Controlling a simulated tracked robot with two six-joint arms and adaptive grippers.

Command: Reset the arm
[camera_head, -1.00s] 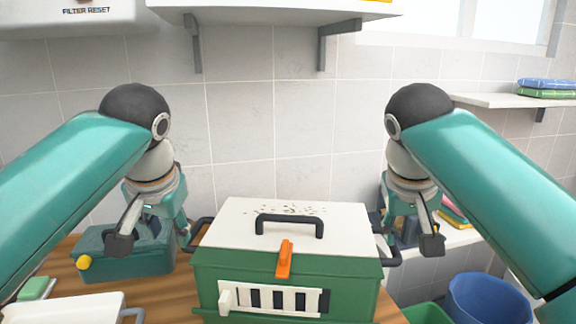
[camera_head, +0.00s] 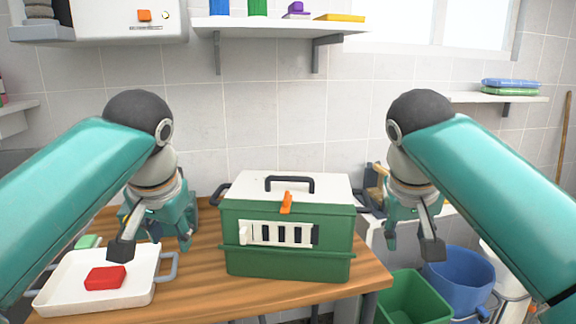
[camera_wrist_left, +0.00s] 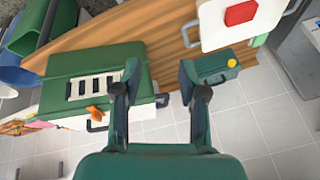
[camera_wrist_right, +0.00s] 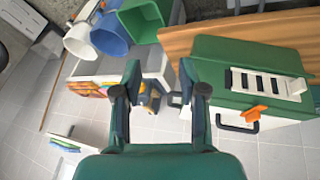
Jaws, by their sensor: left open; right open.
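My left gripper (camera_head: 152,243) is open and empty, held in the air left of the green carrier. It also shows open in the left wrist view (camera_wrist_left: 158,75). My right gripper (camera_head: 411,245) is open and empty, in the air right of the carrier, and also shows open in the right wrist view (camera_wrist_right: 160,75). Both arms reach forward, bent at dark round joints, with the grippers hanging down. The green carrier (camera_head: 285,220) has a white lid, a dark handle, an orange latch and a barred front. It stands upright on the wooden table, apart from both grippers.
A white tray (camera_head: 135,295) holding a red block (camera_head: 106,277) lies front left. A teal box with a yellow knob (camera_wrist_left: 217,68) is largely hidden behind my left gripper in the head view. A green bin (camera_head: 415,300) and blue bucket (camera_head: 462,272) stand right of the table.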

